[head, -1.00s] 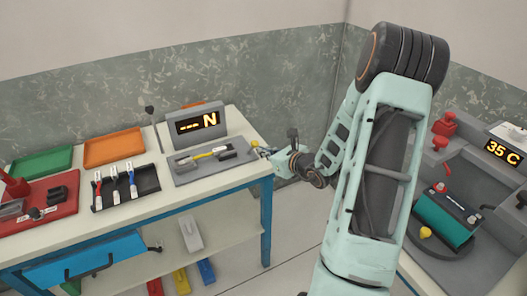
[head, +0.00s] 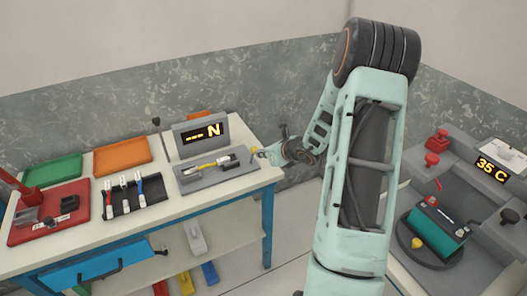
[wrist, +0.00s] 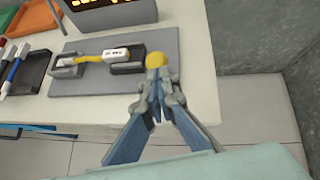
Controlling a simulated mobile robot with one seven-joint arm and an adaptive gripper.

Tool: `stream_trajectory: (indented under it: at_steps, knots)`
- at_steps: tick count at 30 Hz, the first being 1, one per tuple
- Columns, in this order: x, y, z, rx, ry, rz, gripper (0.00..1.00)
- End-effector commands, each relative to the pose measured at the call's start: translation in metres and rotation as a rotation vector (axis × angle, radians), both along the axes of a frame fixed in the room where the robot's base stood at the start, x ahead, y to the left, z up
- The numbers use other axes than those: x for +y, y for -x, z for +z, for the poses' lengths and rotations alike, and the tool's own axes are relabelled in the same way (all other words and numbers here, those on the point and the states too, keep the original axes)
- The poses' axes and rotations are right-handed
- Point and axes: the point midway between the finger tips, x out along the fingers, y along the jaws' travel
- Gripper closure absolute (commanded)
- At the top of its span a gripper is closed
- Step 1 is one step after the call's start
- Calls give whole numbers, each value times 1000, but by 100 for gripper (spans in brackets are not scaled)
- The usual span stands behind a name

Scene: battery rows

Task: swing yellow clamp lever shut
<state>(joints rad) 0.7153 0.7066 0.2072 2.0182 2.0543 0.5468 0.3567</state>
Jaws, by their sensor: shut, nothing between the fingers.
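A yellow ball knob (wrist: 155,60), apparently the clamp lever's end, stands at the right end of the grey pull tester plate (wrist: 75,82). The lever's arm is mostly hidden by my gripper. In the head view the knob is a tiny yellow spot (head: 254,150) at the table's right end. My gripper (wrist: 157,76) is shut and empty. Its fingertips are right at the near side of the knob; I cannot tell whether they touch. A yellow cable with a white label (wrist: 116,54) lies across the tester between two grey clamps.
The tester's display (head: 198,133) stands behind the plate. Trays and a tool rack (head: 134,195) are to the left. Another yellow knob (head: 417,243) is on the battery station at right. Floor is free beside the table's right edge (wrist: 205,100).

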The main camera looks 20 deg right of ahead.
Motion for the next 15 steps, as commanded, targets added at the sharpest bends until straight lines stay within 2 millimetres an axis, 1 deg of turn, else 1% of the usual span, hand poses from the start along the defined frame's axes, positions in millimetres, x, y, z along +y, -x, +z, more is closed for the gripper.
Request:
stream_trajectory:
  at_steps: [1, 6, 11, 15]
  knots:
    - [1, -5, 10, 25, 3, 3, 100]
    - [1, -14, 13, 105, 5, 2, 100]
    - [2, -25, 16, 102, 3, 1, 100]
    - [2, -40, 21, 100, 4, 2, 100]
